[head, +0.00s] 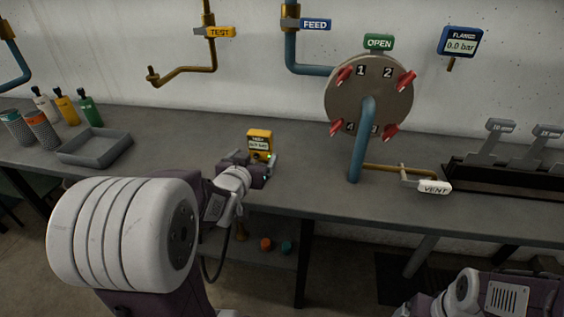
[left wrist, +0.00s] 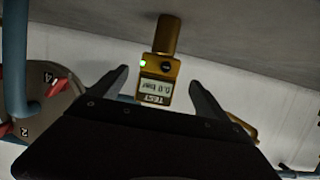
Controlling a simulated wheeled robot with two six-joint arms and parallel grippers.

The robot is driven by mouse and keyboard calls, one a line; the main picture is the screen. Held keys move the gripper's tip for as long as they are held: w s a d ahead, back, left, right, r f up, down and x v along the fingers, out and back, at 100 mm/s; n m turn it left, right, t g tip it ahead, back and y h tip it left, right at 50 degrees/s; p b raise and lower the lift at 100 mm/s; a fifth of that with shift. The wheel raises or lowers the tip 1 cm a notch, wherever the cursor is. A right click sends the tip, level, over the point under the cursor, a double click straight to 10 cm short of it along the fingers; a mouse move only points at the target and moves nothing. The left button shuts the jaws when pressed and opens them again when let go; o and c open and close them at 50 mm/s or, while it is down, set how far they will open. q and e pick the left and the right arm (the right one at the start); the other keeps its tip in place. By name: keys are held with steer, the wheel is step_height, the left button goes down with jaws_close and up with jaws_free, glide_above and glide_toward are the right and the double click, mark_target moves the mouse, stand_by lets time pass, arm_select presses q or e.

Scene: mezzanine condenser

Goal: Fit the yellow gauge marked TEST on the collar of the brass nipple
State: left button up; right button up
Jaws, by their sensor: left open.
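The yellow gauge (head: 260,140) marked TEST stands on the grey bench, its display facing me and reading 0.0 bar. In the left wrist view the gauge (left wrist: 156,88) appears upside down, with its brass cylindrical stem and a green light. My left gripper (head: 250,168) is open. Its fingers lie to either side of the gauge in the wrist view, with gaps; I cannot tell how deep they reach. A brass pipe with a yellow TEST tag (head: 220,32) runs down the wall to an upturned brass end (head: 152,76), apparently the nipple. Only my right arm shows, lower right.
A grey tray (head: 95,147), bottles and canisters are at the left. A round plate (head: 368,95) with red handles and a blue pipe (head: 360,140) stands right of the gauge. A VENT handle (head: 434,187) and a lever rack lie further right. The bench between tray and gauge is clear.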

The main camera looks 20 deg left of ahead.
mark_target(258, 152)
arm_select(q)
steer(key=shift+a+r, duration=0.1)
steer(key=w+p, duration=0.1)
steer(key=p, duration=0.1)
steer(key=shift+w+a+p, duration=0.15)
steer(key=shift+a+p, duration=0.05)
steer(key=shift+p, duration=0.15)
steer(key=shift+w+a+f+b, duration=0.1)
steer(key=shift+w+f+b, duration=0.1)
steer(key=shift+w+f, duration=0.25)
steer(key=shift+w+a+f+b, duration=0.15)
steer(key=shift+w+f, duration=0.1)
steer(key=shift+w, duration=0.3)
steer(key=x, duration=0.4)
steer(key=shift+w+d+f+b, duration=0.1)
steer(key=shift+w+d+b, duration=0.1)
steer(key=shift+w+b, duration=0.2)
steer(key=shift+w+a, duration=0.15)
steer(key=shift+w, duration=0.25)
steer(key=shift+s, duration=0.1)
steer(key=shift+c, duration=1.2)
steer(key=c, duration=1.6)
